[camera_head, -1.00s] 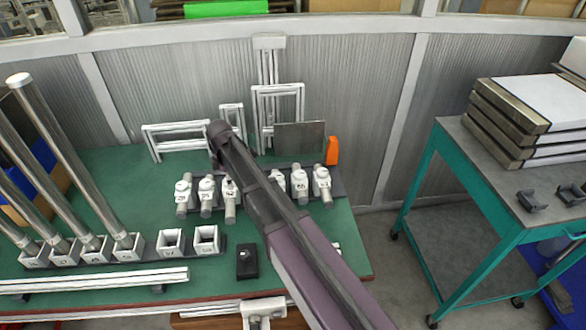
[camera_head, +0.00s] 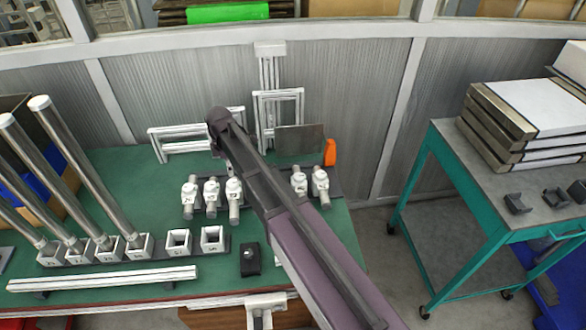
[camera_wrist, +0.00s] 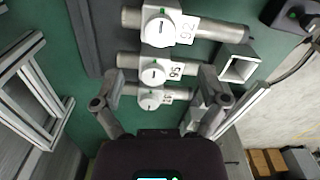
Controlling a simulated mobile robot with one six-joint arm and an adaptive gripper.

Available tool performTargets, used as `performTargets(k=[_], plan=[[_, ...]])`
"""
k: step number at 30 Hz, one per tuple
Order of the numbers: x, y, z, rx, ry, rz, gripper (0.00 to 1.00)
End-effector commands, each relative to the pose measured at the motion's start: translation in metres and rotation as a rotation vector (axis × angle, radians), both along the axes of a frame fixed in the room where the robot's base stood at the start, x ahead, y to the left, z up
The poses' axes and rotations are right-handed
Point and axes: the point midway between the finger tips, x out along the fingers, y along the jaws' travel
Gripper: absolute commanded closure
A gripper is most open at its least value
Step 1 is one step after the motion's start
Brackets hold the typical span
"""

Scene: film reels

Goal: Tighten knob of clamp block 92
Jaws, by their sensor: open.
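In the wrist view, clamp block 92 (camera_wrist: 186,28) lies at the top, with a round white knob (camera_wrist: 158,31) showing a dark slot and a green mark. Block 95 (camera_wrist: 174,70) sits below it in the same row, and another similar block (camera_wrist: 165,96) is lower still, with an unclear label. My gripper (camera_wrist: 160,88) is open, its two fingers spread left and right over the lower blocks. Block 92 is beyond the fingertips, and nothing is held. In the head view my arm hides the fingers and part of the clamp row; block numbers there are too small to read.
Several upright metal tubes (camera_head: 75,150) stand in sockets on the left of the green table. White frames (camera_head: 278,118) and an orange piece (camera_head: 330,152) stand at the back. A small black box (camera_head: 250,260) sits near the front. A teal cart (camera_head: 480,215) is on the right.

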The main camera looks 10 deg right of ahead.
Motion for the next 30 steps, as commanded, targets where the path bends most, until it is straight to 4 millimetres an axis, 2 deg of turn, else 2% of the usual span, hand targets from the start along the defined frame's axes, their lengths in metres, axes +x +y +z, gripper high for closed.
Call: performTargets(k=[1,22,30], plan=[[0.0,0.0,0.009,0.0,0.0,0.0,0.07],[0.0,0.0,0.065,0.0,0.0,0.0,0.07],[-0.015,-0.038,0.056,0.0,0.0,-0.182,0.07]])
